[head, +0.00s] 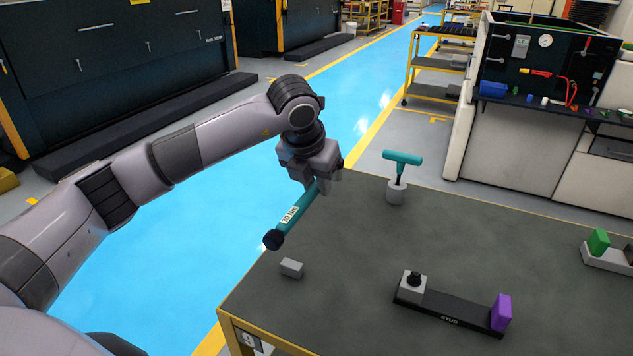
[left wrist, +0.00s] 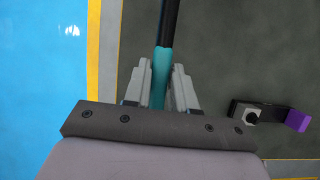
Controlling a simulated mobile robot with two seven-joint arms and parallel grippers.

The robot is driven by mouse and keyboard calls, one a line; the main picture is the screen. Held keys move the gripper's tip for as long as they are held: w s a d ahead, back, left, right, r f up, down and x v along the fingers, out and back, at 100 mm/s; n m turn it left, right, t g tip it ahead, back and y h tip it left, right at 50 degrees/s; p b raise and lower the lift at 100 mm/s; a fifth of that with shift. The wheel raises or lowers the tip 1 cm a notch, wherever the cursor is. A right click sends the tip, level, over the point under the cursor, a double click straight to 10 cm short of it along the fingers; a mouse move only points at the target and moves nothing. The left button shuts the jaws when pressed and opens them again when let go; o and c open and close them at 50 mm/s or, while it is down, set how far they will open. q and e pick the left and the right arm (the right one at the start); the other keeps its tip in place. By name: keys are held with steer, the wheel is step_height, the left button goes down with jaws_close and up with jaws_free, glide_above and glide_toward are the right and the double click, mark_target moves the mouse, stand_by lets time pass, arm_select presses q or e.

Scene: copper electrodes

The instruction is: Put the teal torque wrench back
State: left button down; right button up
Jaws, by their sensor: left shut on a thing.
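The teal torque wrench (head: 296,216) has a dark knob end and a white label that seems to read 20 Nm. My left gripper (head: 313,182) is shut on it and holds it tilted above the table's left edge, with the knob end lower left. In the left wrist view the teal shaft (left wrist: 160,75) runs between the two fingers of the gripper (left wrist: 160,85). The wrench's other end is hidden by the gripper. My right gripper is not in view.
A teal T-handle tool (head: 402,158) stands in a grey holder (head: 396,191) on the table (head: 340,250). A small grey block (head: 291,268) lies near the left edge. A black STUD plate (head: 452,313) carries a grey block and a purple block (head: 501,312). The table's middle is clear.

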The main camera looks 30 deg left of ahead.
arm_select(q)
step_height(320, 180, down, 5)
steer(key=b, duration=0.4)
steer(key=shift+f, duration=0.1)
steer(key=shift+f+b, duration=0.4)
steer(key=shift+f, duration=0.25)
steer(key=shift+f+b, duration=0.2)
steer(key=shift+b, duration=0.15)
steer(key=shift+f+b, duration=0.9)
steer(key=shift+f, duration=0.15)
steer(key=shift+c, duration=1.8)
jaws_free()
